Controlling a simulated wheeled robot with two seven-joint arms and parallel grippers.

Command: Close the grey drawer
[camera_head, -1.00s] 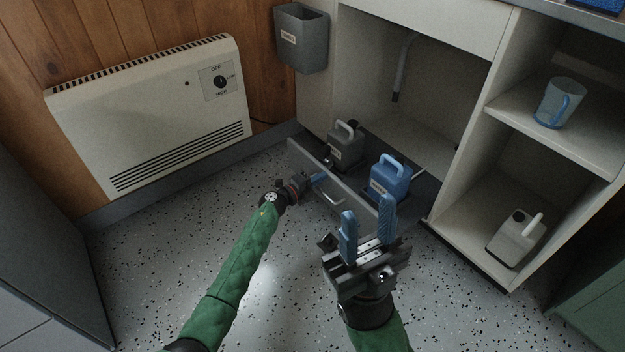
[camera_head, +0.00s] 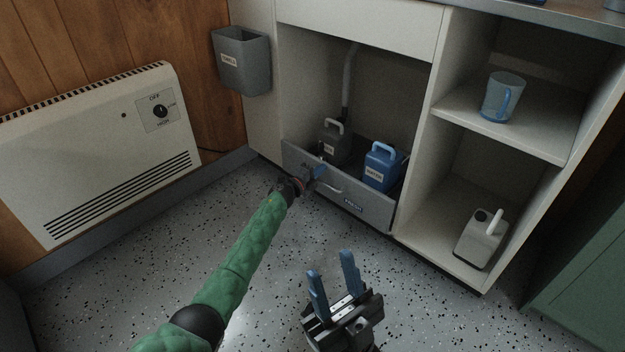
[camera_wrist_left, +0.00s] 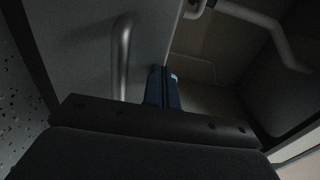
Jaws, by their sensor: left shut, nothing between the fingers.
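The grey drawer (camera_head: 350,199) is at the bottom of the white cabinet. My left gripper (camera_head: 319,171) is shut and empty at the drawer front, by the left end of the handle (camera_head: 327,187). In the left wrist view, its blue fingers (camera_wrist_left: 162,86) are beside the handle (camera_wrist_left: 122,58), at the panel's top edge; contact is unclear. My right gripper (camera_head: 331,264) is open and empty, above the floor.
A white heater (camera_head: 100,150) stands at the left wall. A grey bin (camera_head: 243,62) hangs on the cabinet's left side. Right shelves hold a blue cup (camera_head: 501,98) and a white jug (camera_head: 480,240). The speckled floor before the drawer is clear.

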